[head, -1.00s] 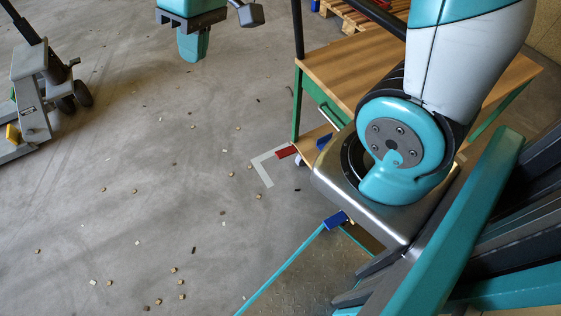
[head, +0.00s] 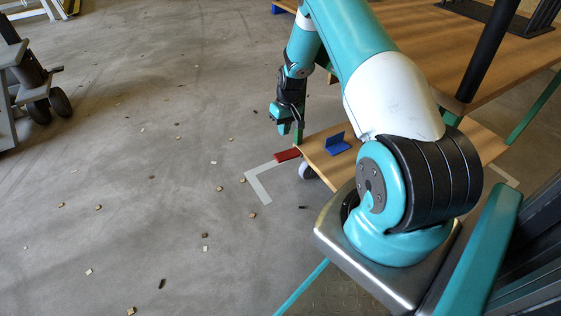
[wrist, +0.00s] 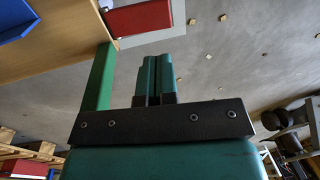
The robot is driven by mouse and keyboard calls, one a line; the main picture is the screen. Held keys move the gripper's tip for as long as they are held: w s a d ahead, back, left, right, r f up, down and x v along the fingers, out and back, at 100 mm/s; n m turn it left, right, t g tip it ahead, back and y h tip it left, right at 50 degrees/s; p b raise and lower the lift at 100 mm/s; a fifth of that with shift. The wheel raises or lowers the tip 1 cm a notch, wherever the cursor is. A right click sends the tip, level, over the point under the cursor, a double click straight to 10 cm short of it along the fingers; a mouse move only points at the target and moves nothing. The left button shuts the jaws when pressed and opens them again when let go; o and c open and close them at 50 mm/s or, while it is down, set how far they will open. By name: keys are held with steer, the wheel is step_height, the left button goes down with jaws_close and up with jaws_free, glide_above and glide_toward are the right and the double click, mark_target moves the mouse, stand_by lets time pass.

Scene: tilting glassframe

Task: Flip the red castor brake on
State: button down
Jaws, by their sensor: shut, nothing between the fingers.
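The red castor brake (head: 287,155) is a flat red tab at the near left corner of the wooden cart, beside a castor wheel (head: 307,171). In the wrist view the red brake (wrist: 140,18) is at the top, beyond the fingertips. My gripper (head: 291,130) points down just above and behind the brake in the head view, close to the green cart leg. In the wrist view my gripper (wrist: 161,60) has its fingers together, with nothing between them. A gap shows between fingertips and brake there; contact is not visible.
A blue bracket (head: 338,145) sits on the lower wooden shelf (head: 325,165). The green leg (wrist: 101,75) stands close beside the fingers. A white corner marking (head: 258,185) lies on the floor. Small scraps litter the otherwise open floor at left; a pallet truck (head: 35,85) stands there.

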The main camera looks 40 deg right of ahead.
mark_target(280, 156)
steer(key=shift+f, duration=0.1)
steer(key=f+b, duration=0.1)
steer(key=f, duration=0.2)
steer(key=f+b, duration=0.2)
steer(key=f, duration=0.1)
steer(key=a+f+b, duration=0.1)
steer(key=f+b, duration=0.1)
steer(key=f, duration=0.2)
steer(key=shift+w+a, duration=0.1)
steer(key=shift+w, duration=0.05)
